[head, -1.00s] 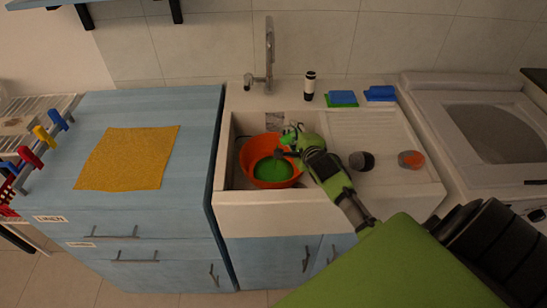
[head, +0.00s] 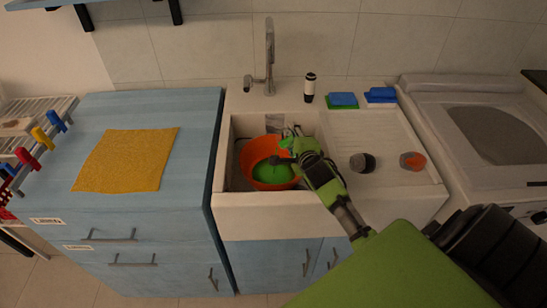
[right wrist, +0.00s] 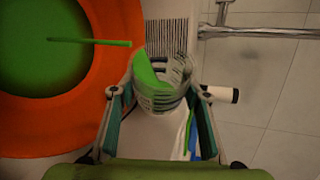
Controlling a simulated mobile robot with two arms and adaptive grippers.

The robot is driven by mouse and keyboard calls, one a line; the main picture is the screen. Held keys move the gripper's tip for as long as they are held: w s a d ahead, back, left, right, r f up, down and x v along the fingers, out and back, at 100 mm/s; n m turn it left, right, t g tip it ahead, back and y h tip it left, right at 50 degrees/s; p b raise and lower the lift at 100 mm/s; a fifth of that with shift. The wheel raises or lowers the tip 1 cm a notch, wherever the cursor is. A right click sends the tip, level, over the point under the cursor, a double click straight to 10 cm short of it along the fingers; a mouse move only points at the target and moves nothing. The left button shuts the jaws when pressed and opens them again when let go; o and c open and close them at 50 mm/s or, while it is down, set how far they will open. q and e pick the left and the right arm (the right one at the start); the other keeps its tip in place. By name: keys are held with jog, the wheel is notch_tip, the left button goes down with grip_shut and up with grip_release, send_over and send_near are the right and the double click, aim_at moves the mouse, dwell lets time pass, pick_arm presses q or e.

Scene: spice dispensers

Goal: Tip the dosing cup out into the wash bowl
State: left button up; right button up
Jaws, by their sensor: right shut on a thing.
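The wash bowl (head: 246,164) is orange, with green inside, and stands in the sink basin. It fills the left of the right wrist view (right wrist: 128,105). My right gripper (head: 286,158) is over the bowl's right side in the head view. In the right wrist view it is shut on the dosing cup (right wrist: 160,94), a clear, ribbed cup with green in it. A thin green bar (right wrist: 90,41) shows between the cup and the bowl's middle; I cannot tell whether it is a stream or a stick. The cup's exact tilt is unclear. My left gripper is not in view.
A dark jar (head: 362,162) and a grey-orange jar (head: 413,161) stand on the drainboard (head: 375,128). The faucet (head: 269,55), a black-and-white bottle (head: 309,88) and blue-green sponges (head: 342,100) are at the back. A yellow cloth (head: 127,160) lies on the left counter.

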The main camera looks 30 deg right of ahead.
aim_at(288, 134)
jog(key=shift+a+r+n+h, duration=0.3)
jog(key=shift+a+r, duration=0.25)
jog(key=shift+r, duration=0.15)
jog(key=shift+a+r+n+h+b, duration=0.2)
jog(key=shift+r+n+h+b, duration=0.2)
jog(key=shift+n+b, duration=0.2)
dwell(0.9)
jog(key=shift+a+r+n+t+h, duration=0.2)
jog(key=shift+r+n+t+h, duration=0.1)
jog(key=shift+r+n, duration=0.3)
